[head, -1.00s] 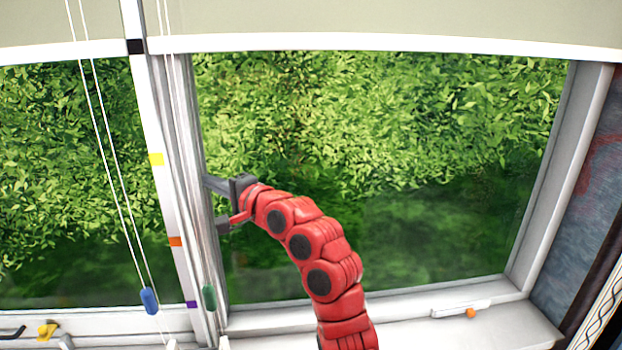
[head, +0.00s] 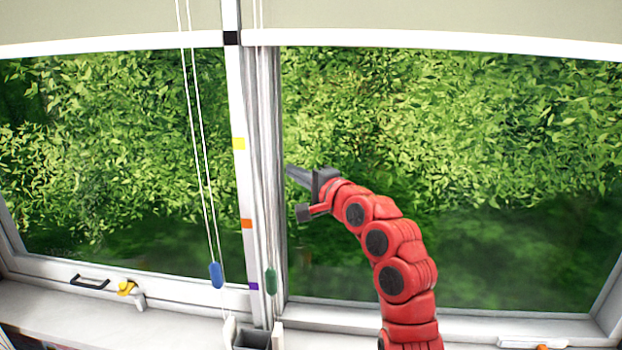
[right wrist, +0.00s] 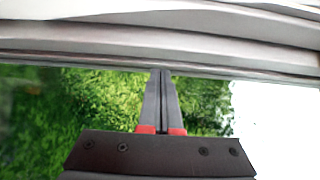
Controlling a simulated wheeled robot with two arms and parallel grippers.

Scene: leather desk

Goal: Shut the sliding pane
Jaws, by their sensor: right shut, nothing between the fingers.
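The window has two glazed areas, left and right, split by a white and grey upright (head: 264,150). The upright bears yellow, orange and purple marks. I cannot tell for sure which pane slides or how far it stands open. My right gripper (head: 289,170) is shut and empty, its tips at the right edge of the upright. In the right wrist view its two grey fingers (right wrist: 161,74) are together, tips at a grey frame bar (right wrist: 200,60); contact is not clear. My left gripper is out of view.
A black handle (head: 90,282) and a yellow-tipped latch (head: 127,288) sit on the left lower frame. A blind (head: 430,20) covers the top.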

